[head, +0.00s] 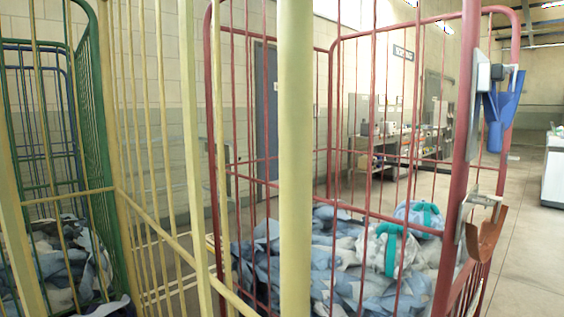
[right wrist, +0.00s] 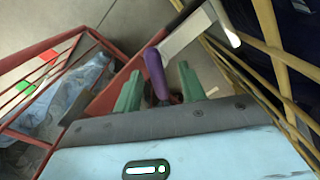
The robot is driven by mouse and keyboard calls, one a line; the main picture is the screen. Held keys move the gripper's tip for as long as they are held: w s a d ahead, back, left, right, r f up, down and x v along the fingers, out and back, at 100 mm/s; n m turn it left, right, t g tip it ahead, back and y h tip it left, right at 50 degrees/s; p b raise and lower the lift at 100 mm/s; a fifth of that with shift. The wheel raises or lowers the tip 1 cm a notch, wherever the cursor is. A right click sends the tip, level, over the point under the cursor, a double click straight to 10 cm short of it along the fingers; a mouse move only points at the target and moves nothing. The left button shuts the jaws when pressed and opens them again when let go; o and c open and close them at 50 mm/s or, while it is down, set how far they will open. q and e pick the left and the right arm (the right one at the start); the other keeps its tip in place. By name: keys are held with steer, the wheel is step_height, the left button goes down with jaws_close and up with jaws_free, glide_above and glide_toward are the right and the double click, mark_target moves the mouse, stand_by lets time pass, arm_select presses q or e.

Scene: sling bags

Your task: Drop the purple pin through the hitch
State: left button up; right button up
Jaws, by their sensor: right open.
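The purple pin (right wrist: 154,72) shows in the right wrist view, between the fingertips of my right gripper (right wrist: 160,88). The two green fingers stand apart on either side of it, and I cannot tell whether either touches it. The pin's lower end is hidden near the gripper. A pale metal bar (right wrist: 188,38) runs past the pin's upper end toward the upper right. A red-brown plate (right wrist: 118,88) lies beside the left finger. In the head view, a metal bracket (head: 481,203) and a curved orange-brown tongue (head: 487,237) sit on the red cage post. I cannot confirm which part is the hitch. Neither gripper shows in the head view.
A red cage (head: 457,180) holds blue and white bags. A yellow cage (head: 296,160) stands in front, with a green cage (head: 93,110) at left. A blue holder (head: 497,112) hangs on the red post. Open floor (head: 525,215) lies to the right.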

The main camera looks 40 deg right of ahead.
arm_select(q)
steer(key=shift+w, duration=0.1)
arm_select(e)
steer(key=r, duration=0.1)
steer(key=r+p, duration=0.2)
steer(key=shift+s+r, duration=0.3)
steer(key=r+p, duration=0.1)
steer(key=r, duration=0.1)
steer(key=s+r+p, duration=0.1)
steer(key=r+p, duration=0.1)
steer(key=r, duration=0.1)
steer(key=shift+s+d+r, duration=0.15)
steer(key=shift+s+r, duration=0.05)
arm_select(q)
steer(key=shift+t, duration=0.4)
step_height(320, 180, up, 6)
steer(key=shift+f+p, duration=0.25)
steer(key=shift+p, duration=0.1)
arm_select(e)
steer(key=shift+s+r, duration=0.1)
steer(key=shift+r, duration=0.15)
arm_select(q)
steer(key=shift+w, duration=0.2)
arm_select(e)
steer(key=shift+d, duration=0.1)
